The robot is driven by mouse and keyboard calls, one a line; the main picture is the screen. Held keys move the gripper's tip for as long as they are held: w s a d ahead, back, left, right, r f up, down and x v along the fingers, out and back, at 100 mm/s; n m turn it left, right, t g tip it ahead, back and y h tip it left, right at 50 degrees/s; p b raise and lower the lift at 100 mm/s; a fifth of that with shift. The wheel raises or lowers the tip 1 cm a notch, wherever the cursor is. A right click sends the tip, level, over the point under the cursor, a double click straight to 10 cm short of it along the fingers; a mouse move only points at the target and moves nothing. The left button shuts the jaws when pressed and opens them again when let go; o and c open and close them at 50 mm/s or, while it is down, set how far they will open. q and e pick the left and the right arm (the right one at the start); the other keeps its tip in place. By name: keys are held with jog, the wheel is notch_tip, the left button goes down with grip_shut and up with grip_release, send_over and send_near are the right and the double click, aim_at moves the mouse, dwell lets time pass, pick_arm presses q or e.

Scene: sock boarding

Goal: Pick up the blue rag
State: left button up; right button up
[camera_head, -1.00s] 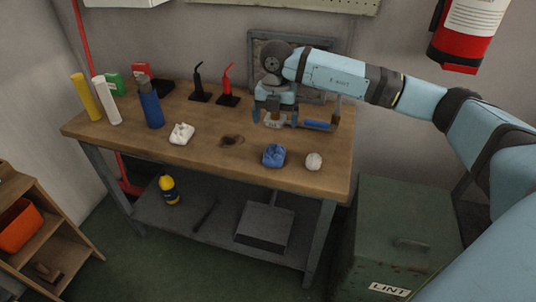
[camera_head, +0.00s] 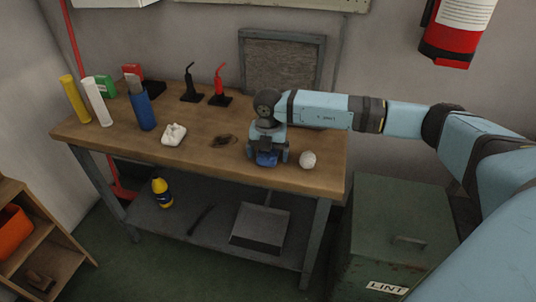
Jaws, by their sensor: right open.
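The blue rag (camera_head: 266,159) is a small crumpled bundle near the front edge of the wooden workbench (camera_head: 205,160). My right gripper (camera_head: 267,156) points down over it, with one finger on each side of the rag. The gripper is open, and its body hides the upper part of the rag. I cannot tell whether the fingers touch the rag. My left gripper is not in view.
A pale round wad (camera_head: 308,159) lies just right of the gripper. A white rag (camera_head: 174,134) and a dark stain (camera_head: 223,140) are to the left. A green bin (camera_head: 400,235) is right of the bench.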

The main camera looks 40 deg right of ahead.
jog(key=c, duration=1)
jog(key=shift+r, duration=0.15)
notch_tip(320, 180, up, 20)
jog(key=shift+f+p, duration=0.1)
jog(key=shift+p, duration=1.05)
jog(key=o, duration=0.4)
jog(key=shift+c, duration=1.6)
